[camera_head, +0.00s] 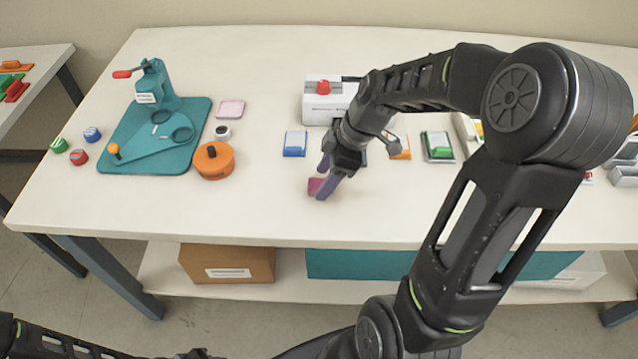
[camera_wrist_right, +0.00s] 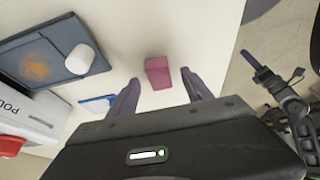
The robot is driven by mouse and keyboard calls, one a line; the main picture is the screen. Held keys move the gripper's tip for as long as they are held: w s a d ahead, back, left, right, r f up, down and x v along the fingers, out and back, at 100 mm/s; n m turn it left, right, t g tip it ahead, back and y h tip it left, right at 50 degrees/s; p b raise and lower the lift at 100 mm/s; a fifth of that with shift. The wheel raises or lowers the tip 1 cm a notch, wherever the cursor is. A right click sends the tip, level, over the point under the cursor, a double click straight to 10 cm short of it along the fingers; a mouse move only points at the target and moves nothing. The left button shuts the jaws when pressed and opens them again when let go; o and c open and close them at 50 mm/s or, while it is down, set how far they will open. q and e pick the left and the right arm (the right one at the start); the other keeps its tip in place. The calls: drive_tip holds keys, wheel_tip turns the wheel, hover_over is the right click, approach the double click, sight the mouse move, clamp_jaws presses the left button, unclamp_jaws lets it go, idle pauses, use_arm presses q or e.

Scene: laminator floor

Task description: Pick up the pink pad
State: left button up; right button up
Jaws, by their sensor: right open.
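A small pink block-shaped pad (camera_head: 315,186) lies on the white table near its front edge. It also shows in the right wrist view (camera_wrist_right: 157,72), ahead of and between the fingertips. My right gripper (camera_head: 324,179) is open with its purple fingers pointing down beside the pad, one finger partly hiding it in the head view. In the right wrist view the right gripper (camera_wrist_right: 161,79) has nothing between its fingers at their base. Part of my left gripper (camera_wrist_right: 274,75) shows over the floor; its opening is unclear.
A paler pink flat pad (camera_head: 230,109) lies beside a teal board (camera_head: 200,118). An orange round container (camera_head: 213,161), a blue pad (camera_head: 295,143) and a white machine (camera_head: 318,108) stand on the table (camera_head: 250,215). The front strip left of the gripper is clear.

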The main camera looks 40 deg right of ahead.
drive_tip(key=shift+x, duration=0.85)
clamp_jaws()
idle(0.3)
